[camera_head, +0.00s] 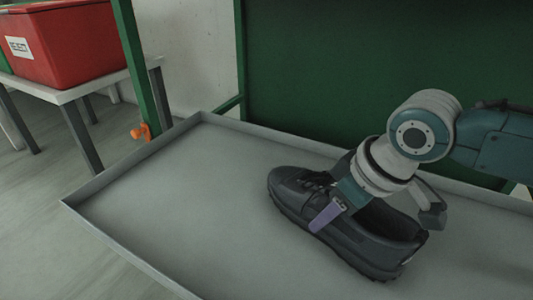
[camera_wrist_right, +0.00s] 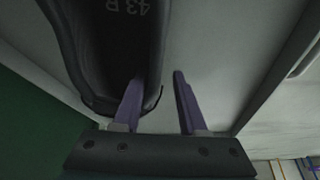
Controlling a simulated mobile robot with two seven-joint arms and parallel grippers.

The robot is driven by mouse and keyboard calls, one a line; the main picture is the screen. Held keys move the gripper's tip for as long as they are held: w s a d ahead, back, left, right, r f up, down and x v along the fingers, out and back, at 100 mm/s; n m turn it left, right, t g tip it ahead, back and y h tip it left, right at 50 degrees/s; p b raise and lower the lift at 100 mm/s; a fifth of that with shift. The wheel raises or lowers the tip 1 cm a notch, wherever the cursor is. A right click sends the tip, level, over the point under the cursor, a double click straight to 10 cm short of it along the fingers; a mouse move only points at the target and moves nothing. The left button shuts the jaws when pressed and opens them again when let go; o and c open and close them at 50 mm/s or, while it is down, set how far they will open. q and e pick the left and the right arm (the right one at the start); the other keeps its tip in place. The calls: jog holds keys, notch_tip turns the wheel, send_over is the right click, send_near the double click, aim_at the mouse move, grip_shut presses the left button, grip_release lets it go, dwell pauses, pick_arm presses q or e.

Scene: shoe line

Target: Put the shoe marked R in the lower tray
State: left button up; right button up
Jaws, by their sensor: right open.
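A dark grey shoe (camera_head: 372,246) lies sole down in the grey tray (camera_head: 160,195), toe towards the back left. The far finger is hidden in the head view. My left gripper is not in view.
A red bin (camera_head: 70,45) labelled "REJECT" stands on a white table (camera_head: 95,88) at the back left. A green panel (camera_head: 330,80) rises behind the tray, with a green post (camera_head: 138,75) at its left. The tray's left part is clear.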

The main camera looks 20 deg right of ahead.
jog(key=p+v, duration=0.9)
jog(key=v, duration=0.3)
jog(key=shift+w, duration=0.1)
jog(key=s+a, duration=0.5)
jog(key=a, duration=0.2)
jog(key=s+d+r+m+h, duration=0.1)
jog(key=s+r, duration=0.3)
jog(key=s, duration=0.7)
jog(key=shift+d+m+g, duration=0.3)
jog(key=shift+d+m, duration=0.1)
jog(key=shift+m, duration=0.2)
